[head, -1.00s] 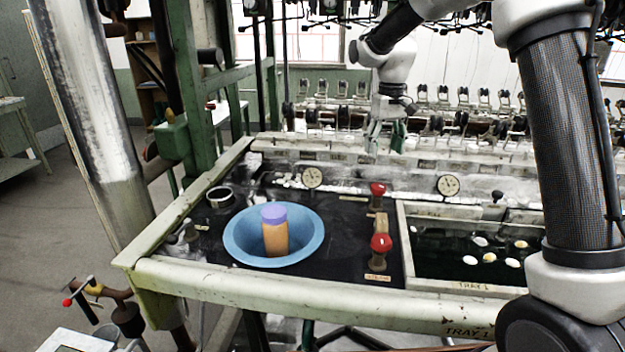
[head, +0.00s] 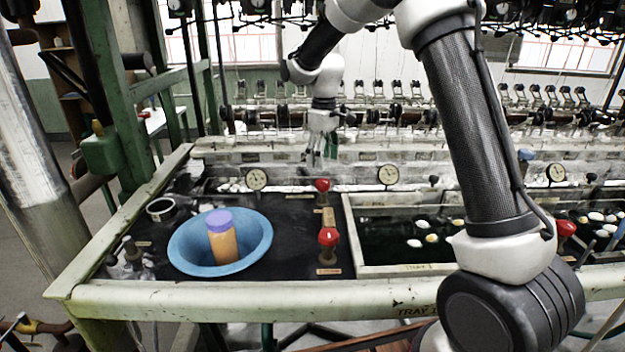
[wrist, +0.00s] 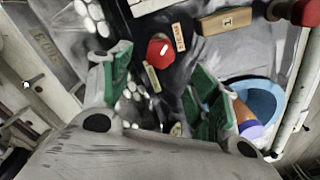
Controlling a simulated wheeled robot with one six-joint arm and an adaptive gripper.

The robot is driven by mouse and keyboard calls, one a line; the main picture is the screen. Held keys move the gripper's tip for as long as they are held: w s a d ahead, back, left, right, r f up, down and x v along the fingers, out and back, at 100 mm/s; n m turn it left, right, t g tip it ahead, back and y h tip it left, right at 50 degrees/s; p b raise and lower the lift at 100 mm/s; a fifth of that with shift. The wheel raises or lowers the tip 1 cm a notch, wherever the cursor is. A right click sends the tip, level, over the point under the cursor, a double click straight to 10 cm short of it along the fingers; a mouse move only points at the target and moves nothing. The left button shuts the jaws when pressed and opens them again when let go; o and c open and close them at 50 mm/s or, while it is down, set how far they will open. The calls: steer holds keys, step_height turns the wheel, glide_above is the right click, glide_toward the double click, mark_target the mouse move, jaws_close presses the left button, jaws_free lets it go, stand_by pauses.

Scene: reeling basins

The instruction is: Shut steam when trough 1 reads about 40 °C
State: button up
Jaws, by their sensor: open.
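A far red knob (head: 322,185) stands on the dark deck behind a small wooden block. It also shows in the wrist view (wrist: 160,52), with small labels beside it, one seeming to read STEAM. A nearer red knob (head: 328,237) stands in front, with a label at its base. My gripper (head: 320,152) is open and empty, above and behind the far knob. In the wrist view its green-padded fingers (wrist: 160,75) lie either side of that knob's line of sight, apart from it. A round dial gauge (head: 256,179) stands at left and another (head: 388,174) at right; their needles are too small to read.
A blue bowl (head: 262,243) holding an orange bottle with a purple cap (head: 222,240) sits left of the knobs. A tray (head: 352,240) of water with white cocoons lies to the right. Reeling machinery fills the back.

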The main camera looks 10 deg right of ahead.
mark_target(323, 181)
step_height(323, 181, down, 8)
steer(key=shift+r, duration=0.2)
steer(key=c, duration=1)
